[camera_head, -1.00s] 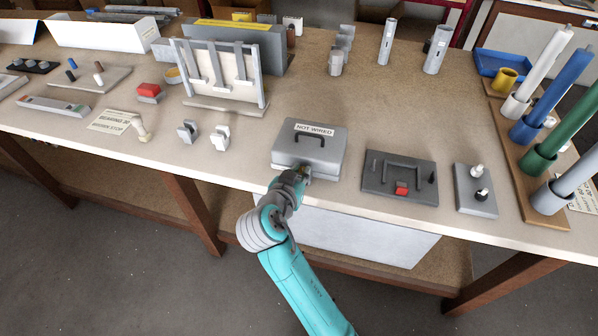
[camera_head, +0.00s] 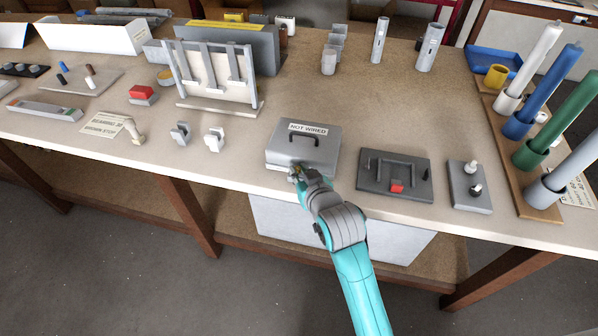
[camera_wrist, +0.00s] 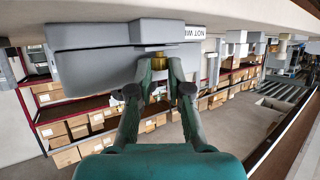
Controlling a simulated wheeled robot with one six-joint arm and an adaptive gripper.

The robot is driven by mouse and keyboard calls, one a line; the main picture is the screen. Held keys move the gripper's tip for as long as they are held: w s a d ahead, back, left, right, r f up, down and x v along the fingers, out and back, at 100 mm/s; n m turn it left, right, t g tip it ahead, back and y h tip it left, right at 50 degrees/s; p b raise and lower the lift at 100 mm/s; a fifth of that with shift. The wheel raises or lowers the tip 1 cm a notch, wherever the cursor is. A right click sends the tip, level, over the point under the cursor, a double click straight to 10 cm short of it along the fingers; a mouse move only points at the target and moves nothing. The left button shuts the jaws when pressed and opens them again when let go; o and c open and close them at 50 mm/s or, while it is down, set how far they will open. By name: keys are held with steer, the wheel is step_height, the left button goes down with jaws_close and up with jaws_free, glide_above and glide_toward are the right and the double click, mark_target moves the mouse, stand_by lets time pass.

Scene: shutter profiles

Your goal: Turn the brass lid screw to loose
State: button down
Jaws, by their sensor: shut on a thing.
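The grey box labelled "NOT WIRED" (camera_head: 318,150) sits near the front edge of the workbench, with a dark handle on its lid. In the wrist view the box (camera_wrist: 95,55) appears upside down, with the brass lid screw (camera_wrist: 158,63) on its front face. My gripper (camera_wrist: 160,72) is shut on the brass screw, one finger on each side of it. In the head view my gripper (camera_head: 297,174) is at the front of the box, and the screw is mostly hidden by it. The lid looks closed.
Right of the box lie a dark plate with a red block (camera_head: 396,187) and a grey plate with two knobs (camera_head: 470,187). Coloured tubes (camera_head: 548,92) stand at the far right.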

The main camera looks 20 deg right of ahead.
steer(key=shift+d+n+y, duration=0.1)
steer(key=shift+n+y, duration=0.2)
stand_by(0.4)
steer(key=c, duration=1.1)
jaws_free()
steer(key=v, duration=0.8)
